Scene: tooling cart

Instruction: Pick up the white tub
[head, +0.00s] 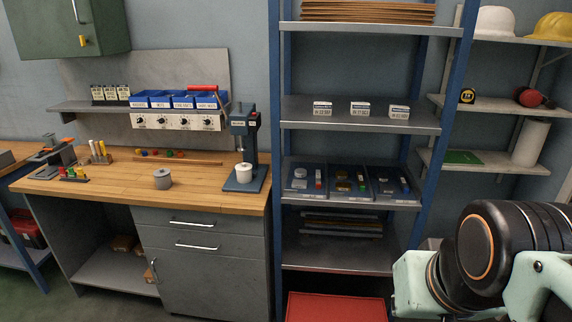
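A small white tub (244,172) stands upright on the dark blue base of a small press (243,133), at the right end of the wooden workbench. The press's spindle is right above the tub, and I cannot tell whether they touch. My gripper is not in view. Only black and pale green links of my arm show at the lower right, well away from the tub.
A grey lidded pot (163,180) stands on the workbench (110,182) left of the press. Blue bins (182,100) sit on a shelf above. A blue-framed shelf unit (360,117) stands right of the bench. The red cart top (335,307) is below it.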

